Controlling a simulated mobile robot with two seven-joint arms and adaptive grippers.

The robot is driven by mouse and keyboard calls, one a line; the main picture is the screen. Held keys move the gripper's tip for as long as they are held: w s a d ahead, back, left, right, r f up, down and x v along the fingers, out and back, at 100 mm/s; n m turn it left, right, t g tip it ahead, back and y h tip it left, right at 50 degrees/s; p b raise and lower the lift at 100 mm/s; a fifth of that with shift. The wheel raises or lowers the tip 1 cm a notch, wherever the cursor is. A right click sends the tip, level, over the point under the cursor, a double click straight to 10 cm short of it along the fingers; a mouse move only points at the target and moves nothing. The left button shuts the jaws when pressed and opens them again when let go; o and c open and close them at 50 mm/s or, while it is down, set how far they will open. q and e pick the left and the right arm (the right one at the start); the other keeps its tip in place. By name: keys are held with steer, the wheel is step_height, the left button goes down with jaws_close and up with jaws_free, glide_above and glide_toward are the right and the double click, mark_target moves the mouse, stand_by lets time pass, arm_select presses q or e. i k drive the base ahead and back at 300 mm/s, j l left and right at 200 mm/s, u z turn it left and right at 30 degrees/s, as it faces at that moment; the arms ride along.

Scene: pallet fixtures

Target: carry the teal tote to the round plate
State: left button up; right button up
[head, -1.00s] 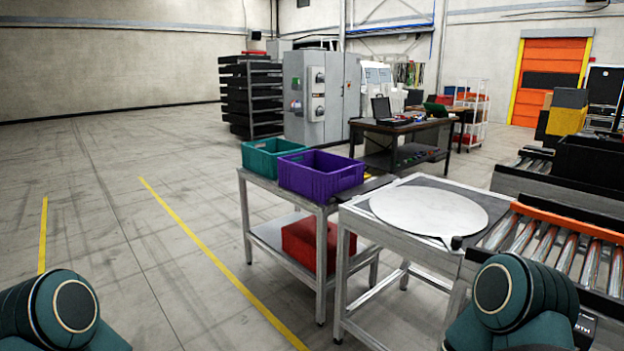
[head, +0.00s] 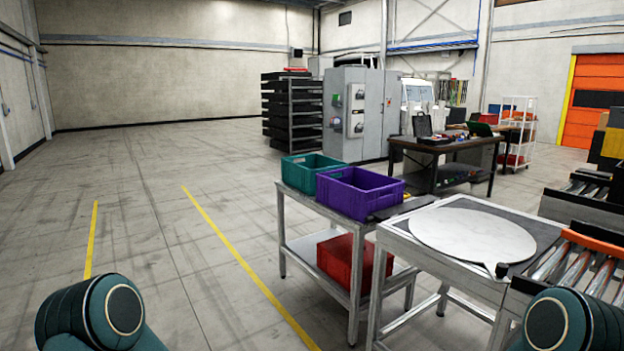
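The teal tote (head: 300,180) is an open-topped box on the upper shelf of a metal cart, at the cart's far left end. A purple tote beside it hides part of its near right side. The round plate (head: 472,233) is a pale flat disc on a separate metal table to the right of the cart. Only upper parts of my two arms show at the bottom corners of the head view. Neither gripper is in view.
The purple tote (head: 359,194) stands between the teal tote and the round plate. A red tote (head: 338,262) sits on the cart's lower shelf (head: 302,246). A roller conveyor (head: 590,262) borders the plate table on the right. The floor left of the cart is clear.

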mark_target(469, 229)
steer(key=i+j+u, duration=0.2)
steer(key=i, duration=0.15)
steer(key=i+j+u, duration=0.2)
steer(key=i, duration=0.15)
steer(key=i+u, duration=0.4)
steer(key=i, duration=1)
steer(key=i+j+z, duration=0.1)
steer(key=i, duration=0.65)
steer(key=i+j+z, duration=0.1)
steer(key=i, duration=0.65)
steer(key=i+j+z, duration=0.15)
steer(key=i+z, duration=0.35)
steer(key=i+j+z, duration=0.25)
steer(key=z, duration=0.2)
steer(key=i+j+z, duration=0.35)
steer(key=z, duration=0.15)
steer(key=i+j+z, duration=0.2)
steer(key=j+z, duration=0.3)
